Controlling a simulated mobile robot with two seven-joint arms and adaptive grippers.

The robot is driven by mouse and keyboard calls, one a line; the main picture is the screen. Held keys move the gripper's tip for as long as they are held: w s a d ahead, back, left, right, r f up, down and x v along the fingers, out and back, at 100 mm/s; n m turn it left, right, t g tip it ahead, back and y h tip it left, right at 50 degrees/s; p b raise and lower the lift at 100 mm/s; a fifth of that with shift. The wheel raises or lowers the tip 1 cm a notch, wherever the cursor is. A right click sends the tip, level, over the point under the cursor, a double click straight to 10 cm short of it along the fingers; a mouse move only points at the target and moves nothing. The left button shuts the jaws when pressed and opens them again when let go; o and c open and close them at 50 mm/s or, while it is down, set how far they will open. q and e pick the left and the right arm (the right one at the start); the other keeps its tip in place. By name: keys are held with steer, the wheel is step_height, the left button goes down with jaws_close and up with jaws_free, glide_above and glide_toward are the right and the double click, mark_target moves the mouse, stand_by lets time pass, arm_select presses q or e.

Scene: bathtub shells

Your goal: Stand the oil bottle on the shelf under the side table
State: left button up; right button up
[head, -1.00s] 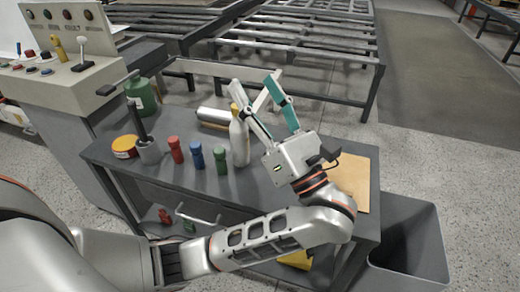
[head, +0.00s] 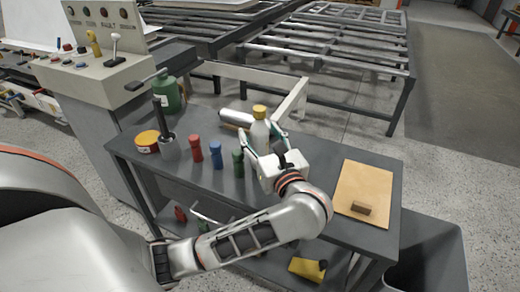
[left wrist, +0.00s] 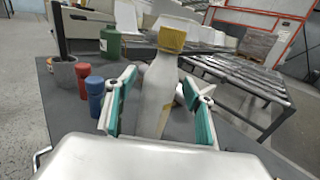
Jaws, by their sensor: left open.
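The oil bottle (head: 260,135) is pale with a yellow cap and stands upright on the dark grey side table (head: 325,160). My left gripper (head: 263,146) is open at the bottle, with one finger on each side of its body. In the left wrist view, the bottle (left wrist: 156,92) stands between the teal finger pads (left wrist: 159,88), with a visible gap on the left; contact on the right is unclear. The shelf (head: 262,267) under the side table is partly hidden by my left arm. My right gripper is not in view.
Green (head: 238,164), blue (head: 216,155) and red (head: 196,149) small bottles stand left of the oil bottle. A silver cylinder (head: 234,117) lies behind. A board with a brown block (head: 363,208) lies at right. The shelf holds a yellow item (head: 306,269) and small bottles (head: 181,214).

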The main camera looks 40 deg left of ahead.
arm_select(q)
steer(key=shift+w+a, duration=0.2)
steer(key=shift+a, duration=0.15)
jaws_close()
